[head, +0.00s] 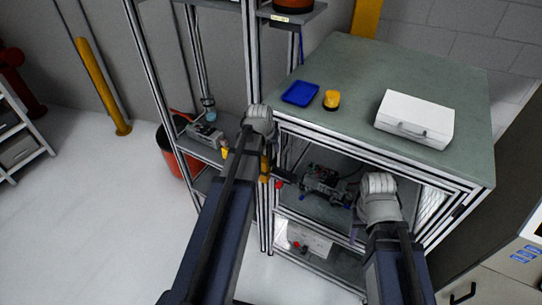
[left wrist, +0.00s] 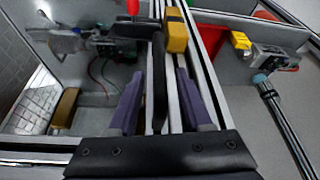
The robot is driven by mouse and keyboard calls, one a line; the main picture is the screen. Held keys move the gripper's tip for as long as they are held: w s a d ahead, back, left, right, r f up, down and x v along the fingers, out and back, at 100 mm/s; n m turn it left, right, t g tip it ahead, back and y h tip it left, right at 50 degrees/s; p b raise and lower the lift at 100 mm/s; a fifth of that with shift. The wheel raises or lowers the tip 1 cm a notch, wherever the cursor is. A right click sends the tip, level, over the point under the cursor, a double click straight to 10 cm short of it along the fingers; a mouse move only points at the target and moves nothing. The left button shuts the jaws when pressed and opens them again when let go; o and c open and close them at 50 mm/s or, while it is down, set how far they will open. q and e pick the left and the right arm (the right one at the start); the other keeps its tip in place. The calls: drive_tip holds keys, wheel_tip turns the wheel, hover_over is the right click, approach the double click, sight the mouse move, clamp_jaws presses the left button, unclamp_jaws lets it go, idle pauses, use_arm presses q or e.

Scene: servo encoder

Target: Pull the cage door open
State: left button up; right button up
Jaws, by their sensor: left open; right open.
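The cage (head: 340,135) is an aluminium-profile frame with a grey-green top. Its front faces me, and equipment shows inside; a clear door panel is hard to make out. In the left wrist view, a black upright bar that looks like the door handle (left wrist: 160,80) runs along an aluminium profile. My left gripper (head: 256,150) is at the cage's front left post. Its two purple fingers (left wrist: 160,108) are open, one on each side of the bar, with no clear contact. My right gripper (head: 357,222) is open before the cage's right part, its fingertips partly hidden.
A blue tray (head: 300,93), a yellow object (head: 331,99) and a white case (head: 415,118) lie on the cage top. A yellow block (left wrist: 176,32) is on the profile near my left fingers. A shelf rack (head: 205,150) stands left. The floor (head: 100,220) at left is clear.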

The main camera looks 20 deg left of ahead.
use_arm(q)
drive_tip(key=b+x, duration=0.3)
drive_tip(key=x, duration=0.1)
drive_tip(key=shift+f, duration=0.15)
drive_tip(key=shift+c, duration=0.3)
clamp_jaws()
idle(1.0)
